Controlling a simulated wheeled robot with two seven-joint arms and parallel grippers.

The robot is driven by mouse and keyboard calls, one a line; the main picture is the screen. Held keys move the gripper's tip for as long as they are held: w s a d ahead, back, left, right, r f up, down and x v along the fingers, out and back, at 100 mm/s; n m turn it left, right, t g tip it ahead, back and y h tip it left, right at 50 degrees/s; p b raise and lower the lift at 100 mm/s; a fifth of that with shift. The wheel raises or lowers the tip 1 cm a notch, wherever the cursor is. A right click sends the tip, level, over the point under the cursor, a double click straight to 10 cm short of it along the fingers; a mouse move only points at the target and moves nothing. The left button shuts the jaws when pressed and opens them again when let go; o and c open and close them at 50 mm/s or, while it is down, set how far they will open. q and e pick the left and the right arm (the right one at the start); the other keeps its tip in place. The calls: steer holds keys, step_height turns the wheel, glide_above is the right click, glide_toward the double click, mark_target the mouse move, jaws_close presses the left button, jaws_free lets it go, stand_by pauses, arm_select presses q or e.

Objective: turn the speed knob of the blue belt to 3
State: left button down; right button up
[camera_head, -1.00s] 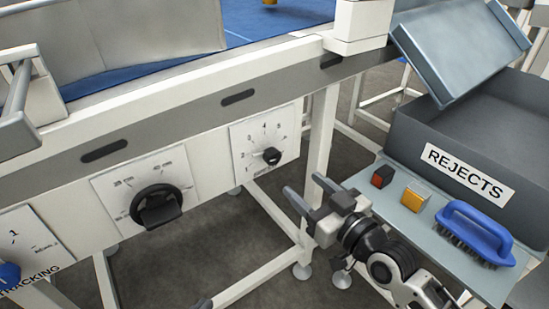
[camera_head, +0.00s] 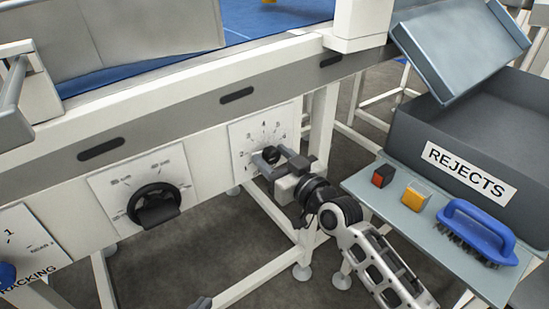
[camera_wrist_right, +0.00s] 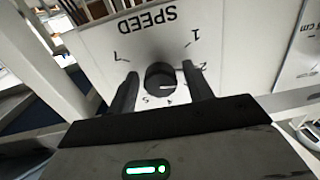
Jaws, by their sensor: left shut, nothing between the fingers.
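The SPEED dial plate (camera_head: 246,142) with its small black knob (camera_head: 270,154) is on the front of the frame under the blue belt (camera_head: 262,22). In the right wrist view the knob (camera_wrist_right: 160,76) sits between the fingers of my right gripper (camera_wrist_right: 163,90), with a small gap on each side. That gripper (camera_head: 275,168) is open around the knob.
A larger black knob (camera_head: 155,205) is on a plate to the left, and a blue TRACKING knob (camera_head: 7,273) is at the far left.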

steer(key=c, duration=0.7)
arm_select(q)
steer(key=shift+f, duration=0.1)
arm_select(e)
steer(key=shift+m, duration=0.3)
steer(key=m+p, duration=0.1)
steer(key=m, duration=0.3)
arm_select(q)
steer(key=shift+r, duration=0.2)
arm_select(e)
steer(key=shift+s+m, duration=0.1)
steer(key=shift+m, duration=1.5)
steer(key=o, duration=0.9)
steer(key=shift+o, duration=0.2)
